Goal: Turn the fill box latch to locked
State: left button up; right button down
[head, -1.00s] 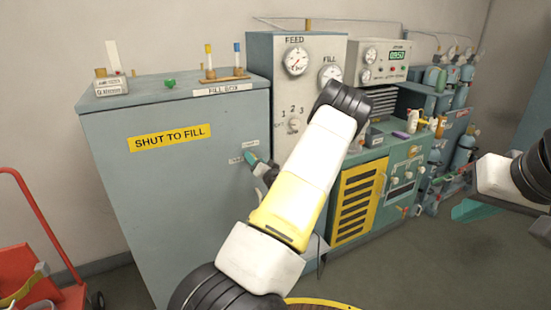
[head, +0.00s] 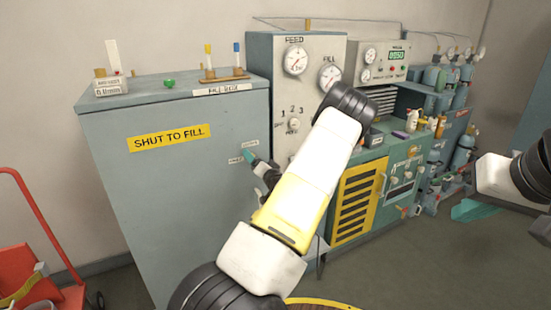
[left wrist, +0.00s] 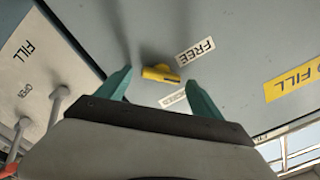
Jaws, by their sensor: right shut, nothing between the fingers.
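The fill box (head: 190,210) is the large grey-blue cabinet on the left, with a yellow "SHUT TO FILL" label. Its latch (left wrist: 160,73) is a small yellow handle in the left wrist view, beside a "FREE" label (left wrist: 195,50). A second label (left wrist: 173,98) is partly hidden by a finger. My left gripper (head: 250,156) is at the latch in the head view, where it hides the handle. In the left wrist view its teal fingers (left wrist: 158,90) are apart, with the latch just beyond and between the tips. My right gripper (head: 474,210) is shut and empty at the right, away from the box.
A gauge panel (head: 262,60) stands right of the box, then a green bench (head: 375,150) with bottles and blue cylinders. Small items stand on the box top, including a tube rack (head: 225,78). A red cart (head: 45,265) is at lower left. Floor at right is clear.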

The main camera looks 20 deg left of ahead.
pick_arm(q)
jog(key=v, duration=0.7)
jog(key=shift+s+d, duration=0.25)
jog(key=shift+s, duration=0.05)
dwell(0.3)
